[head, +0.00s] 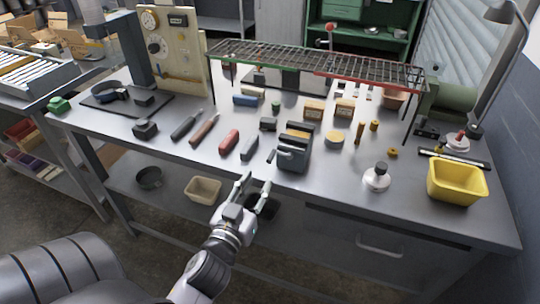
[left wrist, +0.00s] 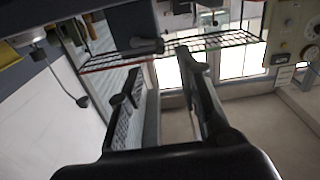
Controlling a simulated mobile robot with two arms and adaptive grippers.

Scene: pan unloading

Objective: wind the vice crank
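The vice (head: 295,148) is a dark grey block with a tan and black top, standing near the front edge of the workbench (head: 330,190). Its crank (head: 280,153) sticks out from the front left side. My left gripper (head: 257,186) is in front of the bench edge, below and left of the crank, fingers spread and empty. In the left wrist view the open fingers (left wrist: 158,68) point toward a dark block at the top, which looks like the vice (left wrist: 130,20), with a crank-like bar (left wrist: 146,46) on it. The fingers appear apart from the crank. My right gripper is not in view.
A wire rack (head: 315,65) spans the back of the bench. A white round-based item (head: 377,178) and yellow bin (head: 456,182) stand right. The front strip between is mostly clear.

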